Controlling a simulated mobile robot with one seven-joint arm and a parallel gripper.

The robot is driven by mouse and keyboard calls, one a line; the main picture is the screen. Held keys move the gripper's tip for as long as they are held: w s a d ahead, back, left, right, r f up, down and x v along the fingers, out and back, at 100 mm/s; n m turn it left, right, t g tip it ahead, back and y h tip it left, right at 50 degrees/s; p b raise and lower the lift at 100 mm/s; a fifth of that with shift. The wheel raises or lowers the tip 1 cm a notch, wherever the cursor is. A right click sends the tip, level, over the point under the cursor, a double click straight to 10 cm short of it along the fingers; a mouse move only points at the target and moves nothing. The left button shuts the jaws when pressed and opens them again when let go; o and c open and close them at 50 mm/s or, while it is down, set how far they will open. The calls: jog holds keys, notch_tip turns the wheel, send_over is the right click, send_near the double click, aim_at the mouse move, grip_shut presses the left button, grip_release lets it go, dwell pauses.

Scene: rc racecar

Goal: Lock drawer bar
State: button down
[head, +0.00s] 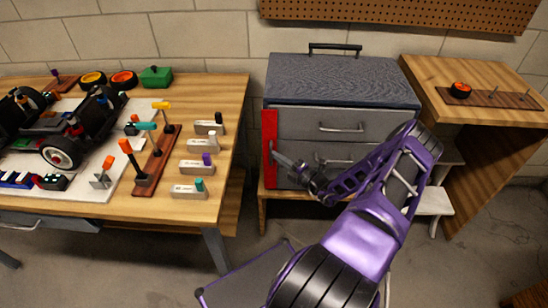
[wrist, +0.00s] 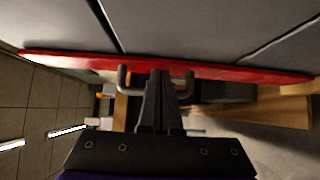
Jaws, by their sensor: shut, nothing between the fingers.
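The red drawer bar (head: 269,135) stands upright along the left front edge of the grey tool chest (head: 350,92). In the wrist view the bar (wrist: 240,72) runs across the picture as a long red strip, with a small grey handle (wrist: 123,80) on it. My gripper (head: 280,158) is at the bar's lower half. In the wrist view my gripper (wrist: 160,80) is shut, with its fingertips at the handle, between its two ends. I cannot tell whether the fingers touch the handle or the bar. The chest's drawers (head: 340,126) look closed.
A wooden workbench (head: 235,110) with a car model, tools and labelled blocks stands at the left. A white step stool (head: 435,202) is by the chest's right side.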

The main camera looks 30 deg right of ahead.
jog(key=shift+w+d+r, duration=0.2)
jog(key=shift+d, duration=0.25)
dwell(0.3)
jog(key=p+v, duration=0.1)
jog(key=v, duration=1.6)
jog(key=shift+s+a, duration=0.3)
jog(key=shift+s, duration=0.1)
jog(key=shift+f, duration=0.1)
